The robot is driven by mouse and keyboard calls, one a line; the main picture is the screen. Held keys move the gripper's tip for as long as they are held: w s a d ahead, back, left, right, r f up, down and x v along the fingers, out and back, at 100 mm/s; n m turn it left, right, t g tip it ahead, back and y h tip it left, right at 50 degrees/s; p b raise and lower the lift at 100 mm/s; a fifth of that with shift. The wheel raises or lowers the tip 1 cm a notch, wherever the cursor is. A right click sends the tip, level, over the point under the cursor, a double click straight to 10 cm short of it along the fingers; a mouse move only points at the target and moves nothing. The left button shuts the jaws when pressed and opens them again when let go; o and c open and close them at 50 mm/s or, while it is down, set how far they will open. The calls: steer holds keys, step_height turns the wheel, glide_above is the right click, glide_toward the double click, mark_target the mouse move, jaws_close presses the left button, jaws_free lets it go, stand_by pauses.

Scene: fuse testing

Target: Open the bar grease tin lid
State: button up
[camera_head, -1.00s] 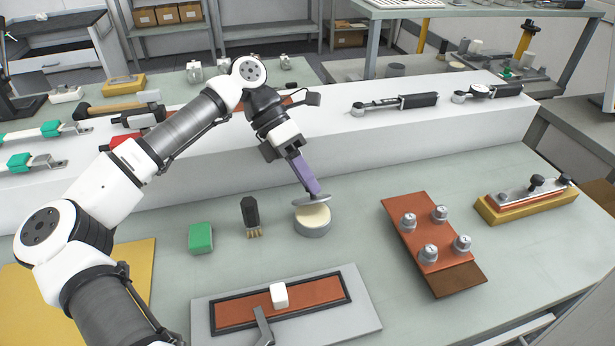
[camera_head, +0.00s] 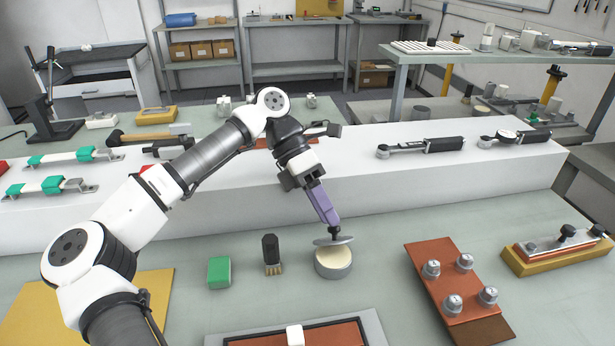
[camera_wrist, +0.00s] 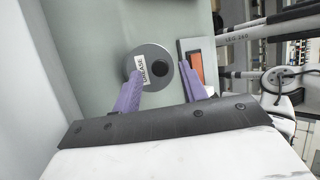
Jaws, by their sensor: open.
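The grease tin (camera_head: 333,265) is a short grey round tin with a cream top surface showing, standing on the bench. Its grey disc lid (camera_head: 326,242) with a black knob sits tilted at the tin's far rim, leaving much of the cream surface uncovered. In the wrist view the lid (camera_wrist: 149,58) shows a "GREASE" label and the dark knob (camera_wrist: 157,69). My gripper (camera_head: 331,222), with purple fingers, is just above the lid. In the wrist view my gripper (camera_wrist: 161,72) is open, its fingers apart on either side of the knob. Whether they touch it I cannot tell.
A black-handled brush (camera_head: 271,254) and green block (camera_head: 219,272) stand left of the tin. A brown board (camera_head: 440,262) with several metal knobs lies to the right. A framed tray (camera_head: 370,325) is in front. A raised white shelf (camera_head: 440,175) runs behind.

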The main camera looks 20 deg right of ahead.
steer(key=v, duration=1.2)
steer(key=shift+p, duration=0.3)
steer(key=shift+s+d, duration=0.1)
